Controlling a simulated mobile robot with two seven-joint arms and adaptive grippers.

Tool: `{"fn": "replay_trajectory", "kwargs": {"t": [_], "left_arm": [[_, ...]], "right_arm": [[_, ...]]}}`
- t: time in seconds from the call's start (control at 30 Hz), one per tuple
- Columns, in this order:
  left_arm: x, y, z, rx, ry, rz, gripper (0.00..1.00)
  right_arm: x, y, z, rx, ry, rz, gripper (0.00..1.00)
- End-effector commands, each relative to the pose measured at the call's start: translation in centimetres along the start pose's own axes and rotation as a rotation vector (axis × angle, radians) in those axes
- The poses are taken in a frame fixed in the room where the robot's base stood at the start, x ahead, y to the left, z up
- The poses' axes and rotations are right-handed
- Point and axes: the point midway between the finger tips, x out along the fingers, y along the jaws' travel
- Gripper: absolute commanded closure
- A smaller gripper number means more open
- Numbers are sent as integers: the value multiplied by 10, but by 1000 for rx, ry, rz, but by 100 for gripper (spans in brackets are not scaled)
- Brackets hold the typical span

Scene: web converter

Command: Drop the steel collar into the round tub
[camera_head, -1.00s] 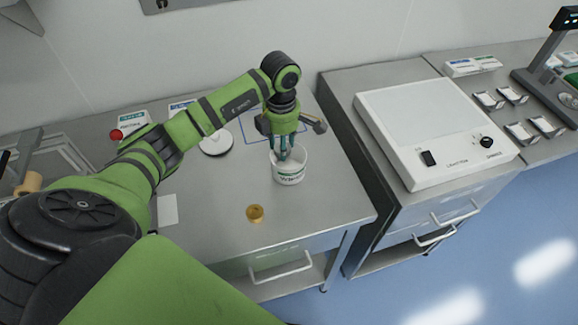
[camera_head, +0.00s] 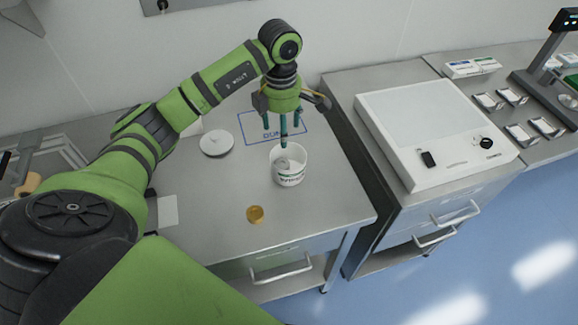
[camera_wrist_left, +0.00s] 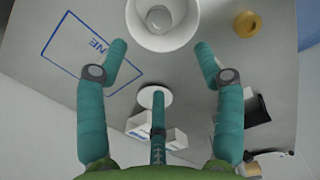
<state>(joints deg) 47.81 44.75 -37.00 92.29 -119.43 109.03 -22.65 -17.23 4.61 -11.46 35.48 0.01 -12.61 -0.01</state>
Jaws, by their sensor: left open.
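The round tub (camera_head: 290,180) is white with a printed label and stands upright on the steel bench; its rim shows at the top of the left wrist view (camera_wrist_left: 134,28). A grey metal piece, apparently the steel collar (camera_head: 283,164), lies inside the tub; it also shows in the left wrist view (camera_wrist_left: 160,17). My left gripper (camera_head: 283,128) is above the back of the tub, fingers spread and empty. Its spread fingers show in the left wrist view (camera_wrist_left: 160,48), apart from the collar. My right gripper is not in view.
A brass-coloured ring (camera_head: 255,214) lies in front of the tub. A white round lid-like disc (camera_head: 217,145) lies to the left. A blue outlined square (camera_head: 248,139) is marked behind the tub. A white light box (camera_head: 420,110) stands on the right cabinet. The bench front is mostly clear.

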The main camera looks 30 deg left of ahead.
Motion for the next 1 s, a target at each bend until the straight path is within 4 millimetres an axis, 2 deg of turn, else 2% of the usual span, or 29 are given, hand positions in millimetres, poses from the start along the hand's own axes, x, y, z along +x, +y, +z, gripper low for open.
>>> {"fn": "replay_trajectory", "kwargs": {"t": [0.1,0.33,0.87,1.0], "left_arm": [[-25,1,0,1,-2,4,32],[-51,0,0,1,0,1,32],[-54,0,0,0,0,0,32],[-54,0,0,0,1,0,32]], "right_arm": [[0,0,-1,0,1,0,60],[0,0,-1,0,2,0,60],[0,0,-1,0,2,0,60],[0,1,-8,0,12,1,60]]}}
